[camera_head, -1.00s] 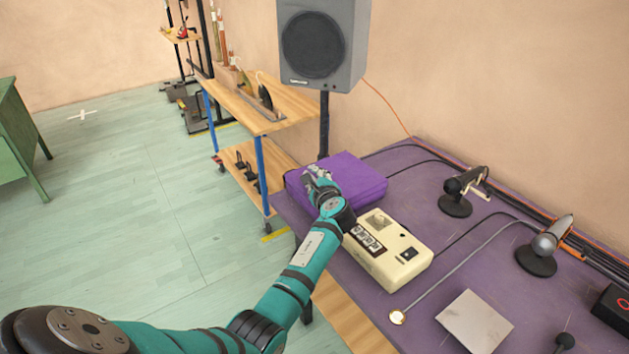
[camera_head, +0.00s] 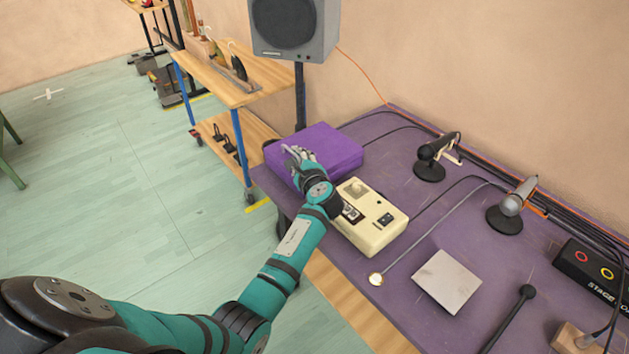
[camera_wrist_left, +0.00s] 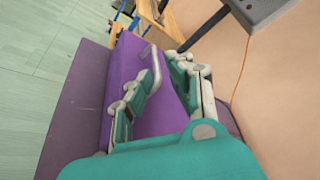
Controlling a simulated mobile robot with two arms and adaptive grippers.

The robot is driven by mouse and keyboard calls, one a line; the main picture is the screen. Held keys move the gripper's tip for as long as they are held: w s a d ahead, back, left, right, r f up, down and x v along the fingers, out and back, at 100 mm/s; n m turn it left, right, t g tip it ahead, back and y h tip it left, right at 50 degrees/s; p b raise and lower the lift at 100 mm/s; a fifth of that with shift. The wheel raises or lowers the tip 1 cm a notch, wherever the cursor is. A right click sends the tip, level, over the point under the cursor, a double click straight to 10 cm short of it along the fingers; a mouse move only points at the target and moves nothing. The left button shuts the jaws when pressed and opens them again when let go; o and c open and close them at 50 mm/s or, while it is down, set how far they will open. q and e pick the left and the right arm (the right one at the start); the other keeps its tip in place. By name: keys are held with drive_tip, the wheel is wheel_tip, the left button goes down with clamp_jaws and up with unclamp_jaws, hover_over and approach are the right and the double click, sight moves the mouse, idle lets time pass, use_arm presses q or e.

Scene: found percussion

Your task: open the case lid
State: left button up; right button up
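The case is a flat purple box (camera_head: 335,150) with its lid down, at the far left end of the purple table in the head view. In the left wrist view its purple top (camera_wrist_left: 125,60) fills the middle. A grey curved handle-like piece (camera_wrist_left: 154,68) shows between my fingers; I cannot tell if they touch it. My left gripper (camera_head: 297,158) is at the case's near left side, partly covering it. In the left wrist view its fingers (camera_wrist_left: 155,90) are spread apart with nothing clearly gripped. My right gripper is out of view.
A cream box with buttons (camera_head: 375,225) sits close beside my left wrist. Two microphones (camera_head: 432,158) (camera_head: 510,208), a grey plate (camera_head: 447,281) and cables lie further right. A speaker (camera_head: 295,25) stands behind the case. A wooden shelf cart (camera_head: 235,85) is to the left.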

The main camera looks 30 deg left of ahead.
use_arm(q)
drive_tip(key=p+v, duration=0.6)
drive_tip(key=v, duration=0.8)
drive_tip(key=shift+s+d+p, duration=0.15)
drive_tip(key=shift+d+p, duration=0.05)
drive_tip(key=shift+p, duration=0.1)
idle(0.6)
idle(0.5)
